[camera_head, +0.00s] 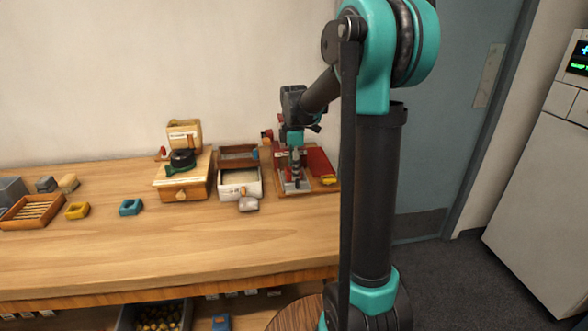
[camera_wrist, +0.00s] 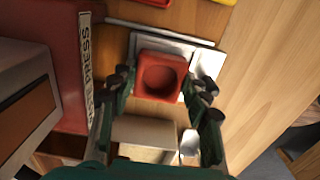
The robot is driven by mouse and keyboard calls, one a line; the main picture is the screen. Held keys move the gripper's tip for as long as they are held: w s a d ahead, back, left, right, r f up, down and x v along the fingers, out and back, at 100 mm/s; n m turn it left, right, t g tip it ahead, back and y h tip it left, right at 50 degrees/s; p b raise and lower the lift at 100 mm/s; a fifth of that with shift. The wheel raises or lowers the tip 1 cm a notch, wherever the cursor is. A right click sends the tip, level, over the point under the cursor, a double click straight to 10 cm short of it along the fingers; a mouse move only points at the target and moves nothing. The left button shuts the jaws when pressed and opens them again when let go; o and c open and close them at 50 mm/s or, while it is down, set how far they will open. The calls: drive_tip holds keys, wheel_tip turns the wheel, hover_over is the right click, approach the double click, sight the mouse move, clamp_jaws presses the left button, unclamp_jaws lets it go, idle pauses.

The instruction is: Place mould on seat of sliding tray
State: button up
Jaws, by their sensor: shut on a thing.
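The red square mould (camera_wrist: 160,78) with a round hollow sits between the fingers of my gripper (camera_wrist: 164,87) in the wrist view. My gripper is shut on it. The pale metal sliding tray (camera_wrist: 206,62) shows behind and around the mould; I cannot tell whether the mould touches it. The red press (camera_wrist: 58,50), with a lettered label, stands at the left of the wrist view. In the head view my gripper (camera_head: 295,158) points down over the metal tray (camera_head: 298,186) at the press. The mould is too small to make out there, and the seat is hidden under it.
A white box (camera_head: 240,191) and a grey scoop (camera_head: 249,204) lie left of the press. A wooden box with a dark top (camera_head: 182,180) stands further left. A blue mould (camera_head: 130,207) and yellow mould (camera_head: 77,210) lie on the table. The front of the table is clear.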

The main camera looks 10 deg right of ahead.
drive_tip(key=shift+f, duration=0.1)
drive_tip(key=o, duration=0.9)
wheel_tip(320, 180, up, 12)
